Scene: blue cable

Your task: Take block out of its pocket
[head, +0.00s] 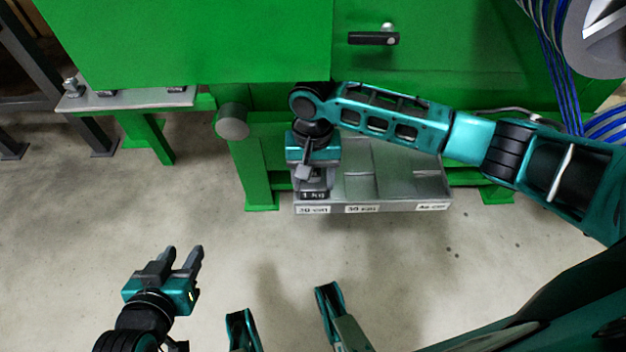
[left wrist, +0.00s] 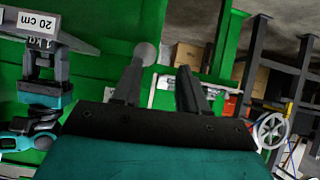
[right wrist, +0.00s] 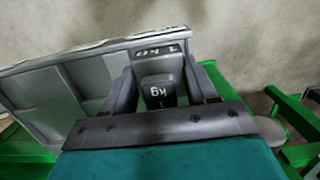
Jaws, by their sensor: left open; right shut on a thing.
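The block (right wrist: 158,92) is dark grey and marked "1 kg". In the head view its label (head: 314,196) shows above the "20 cm" tag at the left end of the grey tray (head: 425,207). My right gripper (head: 314,182) points down and is shut on the block, one finger on each side in the right wrist view. The block's lower part is hidden by the tray's front edge, so I cannot tell how deep it sits in the pocket. The left wrist view shows the block (left wrist: 42,43) upside down. My left gripper (head: 180,255) is open and empty, well away at the lower left.
The tray has other, empty-looking pockets to the right, with tags along its front. A green cabinet (head: 200,40) with a black handle (head: 373,39) stands behind and above it. A green-legged bench (head: 130,99) is at the left. Bare concrete floor lies in front.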

